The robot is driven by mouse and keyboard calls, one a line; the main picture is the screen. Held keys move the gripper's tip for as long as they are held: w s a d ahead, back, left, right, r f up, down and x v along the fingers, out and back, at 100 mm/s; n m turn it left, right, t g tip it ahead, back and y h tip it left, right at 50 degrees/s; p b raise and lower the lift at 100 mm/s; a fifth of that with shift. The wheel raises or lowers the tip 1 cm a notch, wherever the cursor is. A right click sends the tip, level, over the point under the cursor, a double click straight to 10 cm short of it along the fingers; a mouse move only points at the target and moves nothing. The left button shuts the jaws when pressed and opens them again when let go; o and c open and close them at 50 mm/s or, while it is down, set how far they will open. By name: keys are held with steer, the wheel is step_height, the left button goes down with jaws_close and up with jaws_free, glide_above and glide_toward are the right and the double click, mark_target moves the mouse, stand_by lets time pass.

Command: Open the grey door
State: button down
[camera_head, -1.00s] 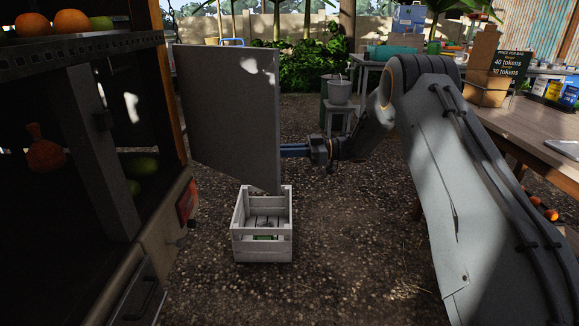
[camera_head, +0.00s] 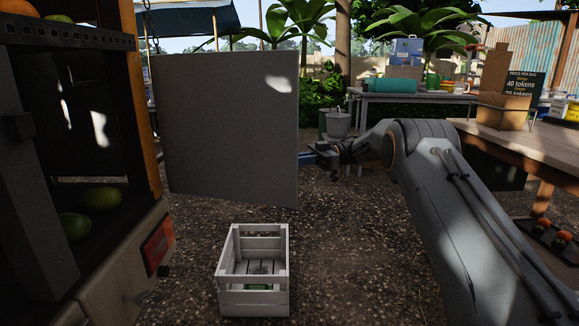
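The grey door (camera_head: 228,130) is a flat panel that stands swung out from the truck (camera_head: 125,270) at the left, with the truck's interior exposed beside it. My gripper (camera_head: 312,157) is at the door's right edge, about mid-height, with its blue fingers pointing left. The fingertips are hidden behind or at the door's edge, so I cannot tell whether they touch it or are open or shut.
A white slatted crate (camera_head: 253,270) stands on the gravel below the door. A wooden table (camera_head: 510,140) with a box and price sign is at the right. A bucket (camera_head: 338,124) stands further back. The gravel right of the crate is clear.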

steer(key=shift+a, duration=0.4)
steer(key=c, duration=1.8)
jaws_free()
steer(key=shift+a, duration=0.15)
steer(key=shift+d, duration=0.45)
steer(key=b+v, duration=0.1)
steer(key=v, duration=0.6)
steer(key=shift+w+d, duration=0.2)
steer(key=shift+d, duration=0.2)
